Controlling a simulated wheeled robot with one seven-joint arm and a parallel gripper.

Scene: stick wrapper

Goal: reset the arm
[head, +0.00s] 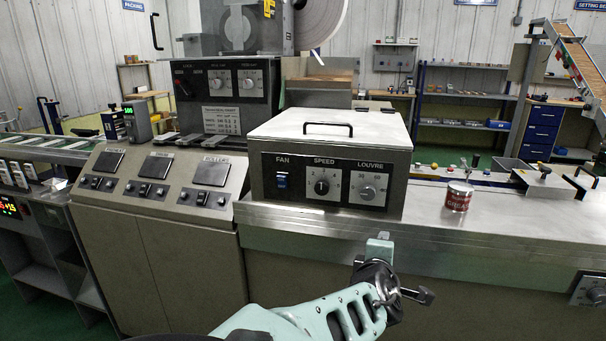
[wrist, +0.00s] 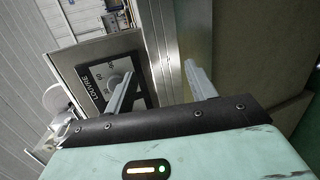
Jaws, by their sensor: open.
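My teal arm reaches up from the bottom of the head view, and my gripper (head: 393,284) is in front of the steel counter's front face, below and right of the control box. In the wrist view my gripper (wrist: 160,78) has its two grey fingers apart with nothing held between them. The control box (head: 330,140) has a fan switch (head: 282,181), a speed knob (head: 321,187) and a louvre knob (head: 367,192). In the wrist view the louvre panel (wrist: 105,82) shows behind the left finger; no contact can be made out.
The steel counter (head: 480,222) carries a red-labelled grease tin (head: 458,196) right of the box. A sloped console (head: 160,182) with several switches stands left. A conveyor (head: 575,60) and shelving (head: 460,100) are behind. The counter between box and tin is clear.

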